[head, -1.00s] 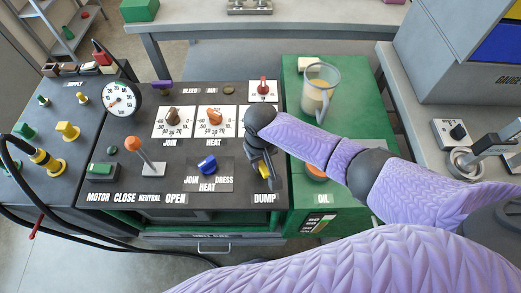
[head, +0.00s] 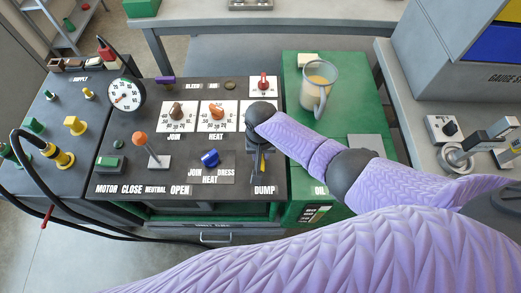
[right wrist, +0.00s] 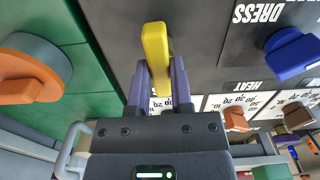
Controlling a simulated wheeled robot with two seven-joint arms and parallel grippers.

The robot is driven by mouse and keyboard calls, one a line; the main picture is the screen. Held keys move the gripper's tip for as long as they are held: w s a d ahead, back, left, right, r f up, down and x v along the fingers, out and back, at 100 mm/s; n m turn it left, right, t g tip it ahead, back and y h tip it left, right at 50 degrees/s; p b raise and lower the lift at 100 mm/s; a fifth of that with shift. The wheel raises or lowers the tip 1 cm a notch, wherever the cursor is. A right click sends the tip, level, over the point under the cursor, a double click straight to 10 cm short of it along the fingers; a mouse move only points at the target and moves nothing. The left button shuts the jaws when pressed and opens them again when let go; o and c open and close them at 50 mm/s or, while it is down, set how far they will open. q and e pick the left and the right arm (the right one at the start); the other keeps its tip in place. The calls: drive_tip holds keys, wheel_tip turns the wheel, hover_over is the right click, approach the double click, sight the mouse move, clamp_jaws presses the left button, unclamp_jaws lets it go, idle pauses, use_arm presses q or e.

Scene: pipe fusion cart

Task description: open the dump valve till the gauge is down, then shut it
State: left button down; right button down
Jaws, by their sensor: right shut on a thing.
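The dump valve's yellow handle (right wrist: 156,50) stands between the two fingers of my right gripper (right wrist: 160,85) in the right wrist view, and the gripper is shut on it. In the head view my right gripper (head: 258,158) is over the panel just above the DUMP label, and it hides most of the handle. The round pressure gauge (head: 126,95) is at the panel's upper left, with a white face and a red mark or needle left of its middle. Its exact reading is too small to tell. My left gripper is out of view.
A clear jug (head: 317,90) with amber liquid stands on the green oil cabinet (head: 298,130). An orange knob (right wrist: 30,80) is close left of my gripper in the wrist view. The blue heat knob (head: 210,158) and orange-topped lever (head: 140,140) are left of it.

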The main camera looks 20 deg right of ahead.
drive_tip(key=shift+w, duration=0.1)
drive_tip(key=c, duration=0.6)
unclamp_jaws()
drive_tip(key=shift+w+d, duration=0.1)
drive_tip(key=shift+o, duration=0.4)
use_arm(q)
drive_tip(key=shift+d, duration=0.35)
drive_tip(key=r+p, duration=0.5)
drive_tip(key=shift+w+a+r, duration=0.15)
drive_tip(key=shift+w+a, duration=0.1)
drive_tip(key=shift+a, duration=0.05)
use_arm(e)
wheel_tip(320, 180, up, 10)
